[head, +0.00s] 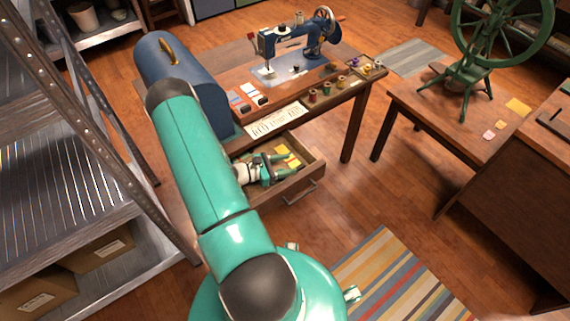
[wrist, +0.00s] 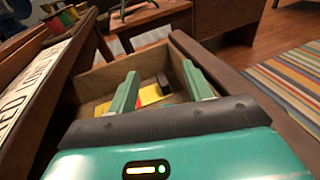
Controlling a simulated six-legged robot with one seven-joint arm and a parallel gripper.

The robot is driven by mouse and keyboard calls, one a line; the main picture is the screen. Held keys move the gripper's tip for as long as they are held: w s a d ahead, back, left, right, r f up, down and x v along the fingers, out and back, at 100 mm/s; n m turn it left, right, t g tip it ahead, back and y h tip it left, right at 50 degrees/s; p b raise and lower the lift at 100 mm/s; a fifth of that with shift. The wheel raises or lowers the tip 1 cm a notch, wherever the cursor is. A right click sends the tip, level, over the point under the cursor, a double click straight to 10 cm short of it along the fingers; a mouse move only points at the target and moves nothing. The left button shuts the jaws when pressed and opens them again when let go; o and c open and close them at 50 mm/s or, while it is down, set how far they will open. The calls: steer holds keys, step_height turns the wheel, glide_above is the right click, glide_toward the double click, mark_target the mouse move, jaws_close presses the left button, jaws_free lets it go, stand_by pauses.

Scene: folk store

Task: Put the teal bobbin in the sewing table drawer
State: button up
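The sewing table drawer (head: 312,173) is pulled open under the sewing table (head: 225,72). It also shows in the wrist view (wrist: 95,84). My gripper (head: 284,167) is over the drawer, with its fingers low and pointing into it. In the wrist view my gripper (wrist: 160,70) has its two green fingers spread apart with no object visibly clamped between them. A yellow and red item (wrist: 150,95) and a dark block lie in the drawer beyond the fingers. I cannot make out the teal bobbin for certain in either view.
Several thread spools (head: 313,95) stand along the table edge near a blue sewing machine (head: 297,50). A blue domed case (head: 178,75) and a lettered sheet (head: 275,122) are on the table. A metal shelf (head: 70,190) stands left. A striped rug (head: 395,280) lies on the floor.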

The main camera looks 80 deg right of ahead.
steer(key=shift+a, duration=0.1)
steer(key=shift+r, duration=0.2)
steer(key=v, duration=1.2)
steer(key=shift+r, duration=0.3)
steer(key=shift+w, duration=0.1)
